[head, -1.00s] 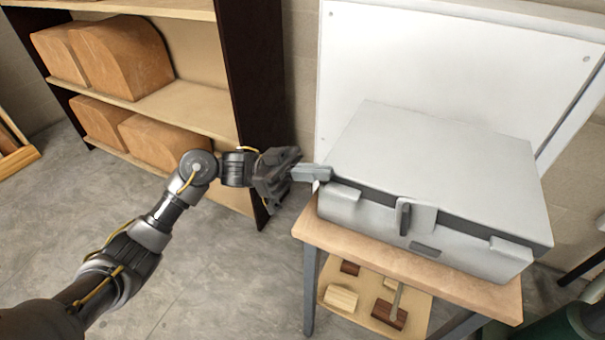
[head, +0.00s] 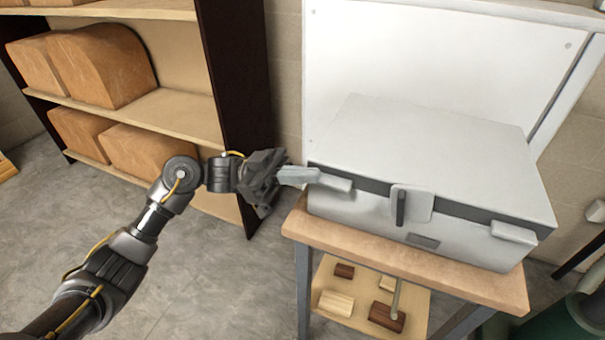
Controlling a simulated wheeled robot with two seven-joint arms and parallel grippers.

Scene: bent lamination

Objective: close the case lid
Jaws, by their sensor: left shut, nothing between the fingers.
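The grey case (head: 360,208) stands on a small wooden-topped table. Its lid (head: 430,150) lies down over the body, with a dark band along the front seam between them. A latch (head: 411,203) with a dark handle sits at the middle of the front. My left gripper (head: 316,176) is shut and empty, at the case's front left corner by the seam. Its fingertips overlap the corner in the picture; I cannot tell whether they touch it. My right gripper is not in view.
The table top (head: 400,262) has a narrow bare strip before the case. Its lower shelf (head: 350,290) holds several wood blocks. A white board (head: 400,60) stands behind the case. A shelf unit (head: 165,105) with large brown blocks stands at left. Open floor lies between.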

